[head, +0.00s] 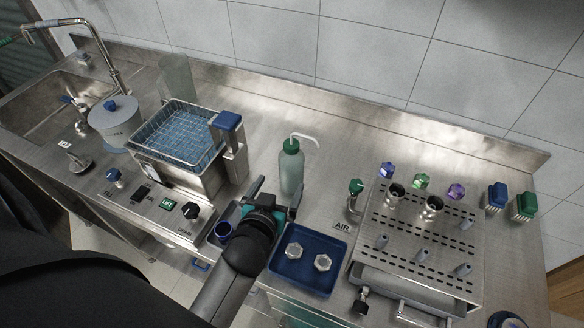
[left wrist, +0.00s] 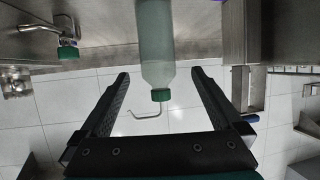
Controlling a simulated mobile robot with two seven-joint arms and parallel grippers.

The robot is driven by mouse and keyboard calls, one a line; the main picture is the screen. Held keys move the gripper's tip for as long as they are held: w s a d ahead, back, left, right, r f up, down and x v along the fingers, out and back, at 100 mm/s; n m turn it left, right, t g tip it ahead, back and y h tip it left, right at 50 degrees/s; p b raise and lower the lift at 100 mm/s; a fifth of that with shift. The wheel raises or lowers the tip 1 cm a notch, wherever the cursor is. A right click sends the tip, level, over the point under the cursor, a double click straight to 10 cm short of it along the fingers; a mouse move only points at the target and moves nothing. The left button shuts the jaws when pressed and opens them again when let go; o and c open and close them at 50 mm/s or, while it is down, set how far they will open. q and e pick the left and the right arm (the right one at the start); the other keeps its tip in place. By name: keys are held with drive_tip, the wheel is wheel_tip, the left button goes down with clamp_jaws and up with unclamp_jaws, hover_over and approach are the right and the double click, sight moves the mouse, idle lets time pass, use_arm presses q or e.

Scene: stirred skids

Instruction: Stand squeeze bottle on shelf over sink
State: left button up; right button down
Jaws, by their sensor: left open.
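The squeeze bottle (head: 291,172) is translucent green with a dark green cap and a bent white spout. The sink (head: 58,108) is at the far left. No shelf over it shows. My right gripper is not in view.
A steel bath with a blue basket (head: 178,135) and a lidded pot (head: 112,122) stand between bottle and sink. A clear cylinder (head: 176,78) stands behind them. The blue tray (head: 285,268) holds two nuts. A slotted steel rack (head: 420,240) is at right. The counter behind the bottle is clear.

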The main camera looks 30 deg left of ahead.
sight(286, 173)
use_arm(q)
drive_tip(key=x, duration=0.6)
drive_tip(key=shift+d+b+x, duration=0.2)
drive_tip(key=shift+b+x, duration=0.35)
drive_tip(key=shift+x, duration=1.95)
drive_tip(key=shift+f, duration=0.1)
drive_tip(key=c, duration=1.5)
clamp_jaws()
